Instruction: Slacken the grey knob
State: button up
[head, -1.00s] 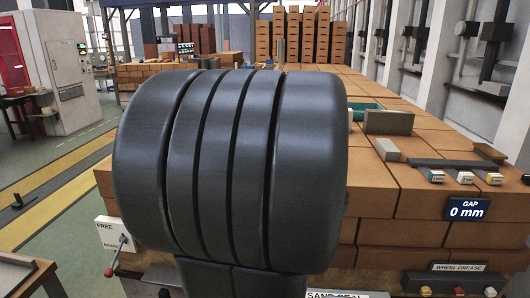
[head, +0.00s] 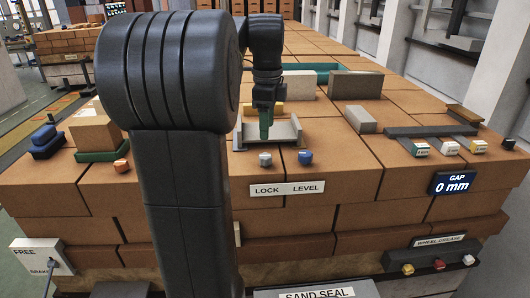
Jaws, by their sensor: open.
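The small grey knob (head: 265,159) sits on the brick top above the word LOCK on a white label (head: 287,188). A blue knob (head: 305,158) sits just to its right, above the word LEVEL. My gripper (head: 266,128) points down, above and behind the grey knob in the picture, over a pale grey tray (head: 290,131). It is open and apart from both knobs. A green piece shows at its lower end; I cannot tell whether it belongs to the gripper. My arm hides part of the left side.
An orange knob (head: 121,166), a cardboard box (head: 95,133) and blue blocks (head: 44,140) stand at left. A grey block (head: 356,85) and a smaller one (head: 360,120) stand at right. A display (head: 452,183) reads GAP 0 mm.

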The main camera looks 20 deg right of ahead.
aim_at(267, 156)
notch_tip(267, 156, down, 9)
jog(key=shift+r, duration=0.15)
jog(key=c, duration=1)
